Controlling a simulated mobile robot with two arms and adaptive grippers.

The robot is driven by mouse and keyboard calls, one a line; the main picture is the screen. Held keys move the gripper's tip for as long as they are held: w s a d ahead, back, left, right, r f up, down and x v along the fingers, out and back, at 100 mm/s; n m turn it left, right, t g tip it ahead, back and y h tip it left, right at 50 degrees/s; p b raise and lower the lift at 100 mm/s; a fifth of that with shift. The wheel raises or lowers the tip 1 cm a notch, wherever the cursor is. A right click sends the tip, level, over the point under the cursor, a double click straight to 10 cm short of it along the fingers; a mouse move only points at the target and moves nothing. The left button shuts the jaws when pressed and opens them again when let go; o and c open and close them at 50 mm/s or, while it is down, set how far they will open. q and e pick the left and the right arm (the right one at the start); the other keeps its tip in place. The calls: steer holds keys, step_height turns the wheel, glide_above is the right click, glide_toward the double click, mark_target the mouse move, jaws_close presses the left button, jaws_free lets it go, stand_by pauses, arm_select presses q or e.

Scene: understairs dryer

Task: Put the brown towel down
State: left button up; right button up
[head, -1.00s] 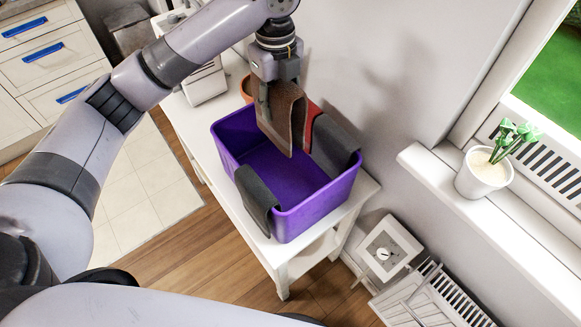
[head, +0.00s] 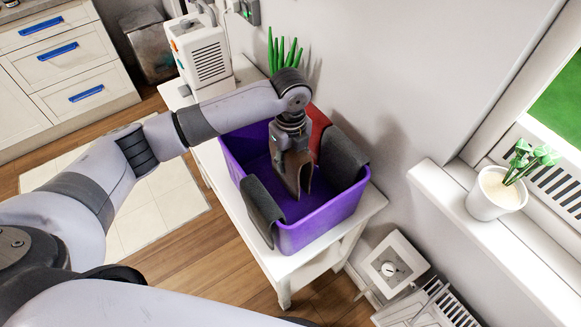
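My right gripper is not in view.
A dark grey towel (head: 263,207) hangs over the bin's near-left rim and another (head: 345,158) over its right rim. A red towel (head: 319,124) is at the back. The bin stands on a white table (head: 262,250). A potted plant (head: 497,192) stands on the sill.

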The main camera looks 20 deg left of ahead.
mark_target(299, 166)
arm_select(q)
step_height(299, 166, down, 5)
steer(key=shift+r, duration=0.2)
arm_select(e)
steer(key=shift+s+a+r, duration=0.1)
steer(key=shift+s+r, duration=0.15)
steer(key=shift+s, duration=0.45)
arm_select(q)
steer(key=shift+f, duration=0.15)
steer(key=o, duration=1.2)
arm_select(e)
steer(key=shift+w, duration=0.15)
arm_select(q)
step_height(299, 166, up, 12)
steer(key=shift+r+b, duration=0.2)
steer(key=shift+b, duration=0.25)
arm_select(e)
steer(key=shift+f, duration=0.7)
